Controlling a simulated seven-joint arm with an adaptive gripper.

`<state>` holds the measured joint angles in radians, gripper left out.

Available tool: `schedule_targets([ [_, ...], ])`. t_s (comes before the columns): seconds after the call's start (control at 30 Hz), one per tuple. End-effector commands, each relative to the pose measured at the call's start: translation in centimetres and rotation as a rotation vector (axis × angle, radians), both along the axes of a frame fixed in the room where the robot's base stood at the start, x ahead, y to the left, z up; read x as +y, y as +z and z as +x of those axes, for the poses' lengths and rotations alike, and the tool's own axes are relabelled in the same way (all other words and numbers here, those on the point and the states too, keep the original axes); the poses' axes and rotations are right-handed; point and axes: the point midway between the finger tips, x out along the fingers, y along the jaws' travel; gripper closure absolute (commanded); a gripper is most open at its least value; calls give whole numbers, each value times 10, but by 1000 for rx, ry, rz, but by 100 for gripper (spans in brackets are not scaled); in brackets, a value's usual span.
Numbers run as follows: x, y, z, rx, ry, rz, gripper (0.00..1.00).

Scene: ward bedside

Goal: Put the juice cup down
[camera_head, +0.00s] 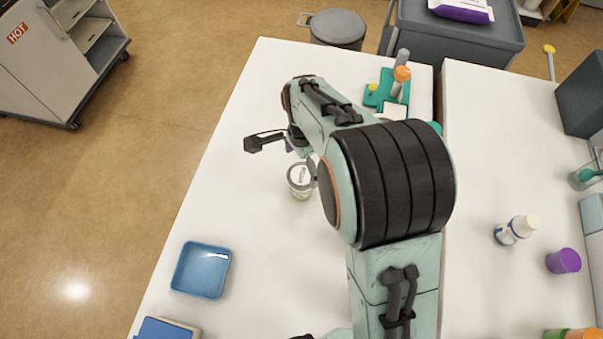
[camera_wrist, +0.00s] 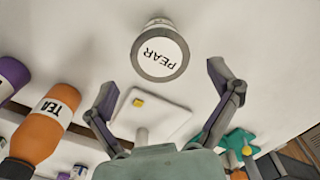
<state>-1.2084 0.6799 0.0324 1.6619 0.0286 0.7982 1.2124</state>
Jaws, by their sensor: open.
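The juice cup (camera_head: 300,187) is a small clear cup with a grey-rimmed white lid, standing upright on the white table in the head view. In the wrist view the lid of the cup (camera_wrist: 160,52) reads PEAR and lies just beyond my fingertips. My gripper (camera_head: 284,153) is open above the table beside the cup, with its fingers spread; in the wrist view my gripper (camera_wrist: 162,80) has nothing between its fingers. My arm hides part of the table right of the cup.
A blue tray (camera_head: 178,277) lies at the front left, near a blue box (camera_head: 165,329). A teal holder (camera_head: 377,98) with an orange-topped bottle (camera_head: 401,79) stands at the back. A white bottle (camera_head: 512,230) and purple cup (camera_head: 563,261) stand right. The table left of the cup is clear.

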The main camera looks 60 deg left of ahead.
Motion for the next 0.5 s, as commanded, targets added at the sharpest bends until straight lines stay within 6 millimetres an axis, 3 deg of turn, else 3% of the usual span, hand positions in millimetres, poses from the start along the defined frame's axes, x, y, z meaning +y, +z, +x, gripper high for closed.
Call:
schedule_targets([
  [0.2, 0, 39, 1, -1, -2, 3, 11],
  [0.5, 0, 49, 0, 0, -1, 0, 11],
])
